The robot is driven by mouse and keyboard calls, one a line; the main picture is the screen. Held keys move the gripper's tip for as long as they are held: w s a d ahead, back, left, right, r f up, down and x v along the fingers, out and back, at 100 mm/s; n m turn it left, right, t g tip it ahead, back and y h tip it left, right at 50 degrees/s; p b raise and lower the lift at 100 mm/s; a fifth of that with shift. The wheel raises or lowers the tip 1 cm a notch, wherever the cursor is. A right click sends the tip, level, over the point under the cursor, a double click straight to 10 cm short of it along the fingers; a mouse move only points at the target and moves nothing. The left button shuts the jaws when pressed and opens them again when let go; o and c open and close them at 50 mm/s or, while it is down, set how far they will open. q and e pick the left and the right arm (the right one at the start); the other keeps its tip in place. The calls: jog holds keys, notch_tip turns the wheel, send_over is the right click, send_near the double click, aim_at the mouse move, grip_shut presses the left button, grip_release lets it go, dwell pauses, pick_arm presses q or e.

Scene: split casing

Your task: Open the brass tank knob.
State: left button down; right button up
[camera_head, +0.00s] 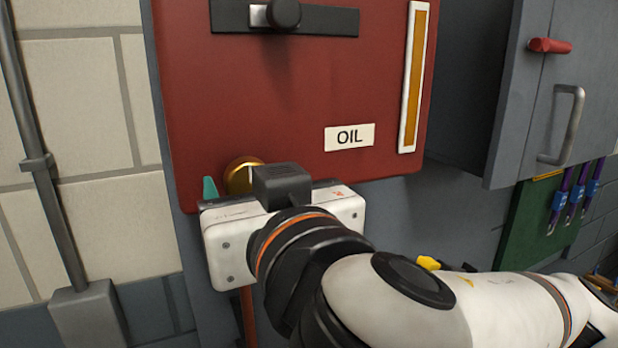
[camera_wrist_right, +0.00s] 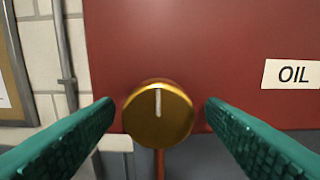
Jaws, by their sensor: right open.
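The brass tank knob (camera_head: 241,176) is on the lower part of the red oil tank (camera_head: 260,110). In the head view my right gripper partly hides it. In the right wrist view the round brass knob (camera_wrist_right: 158,116) shows whole, with a pale mark line pointing straight up. My right gripper (camera_wrist_right: 159,106) is open, with one teal finger to each side of the knob and a gap between finger and knob on both sides. In the head view only one teal fingertip (camera_head: 209,188) shows clearly. My left gripper is not in view.
An "OIL" label (camera_head: 349,137) and a yellow gauge strip (camera_head: 413,75) are on the tank. A black slide bar with a dark knob (camera_head: 284,15) is above. A grey cabinet door (camera_head: 545,90) stands at the right. A grey pipe (camera_head: 35,140) runs down the wall at left.

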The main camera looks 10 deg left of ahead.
jog(key=shift+a, duration=0.15)
jog(key=c, duration=1)
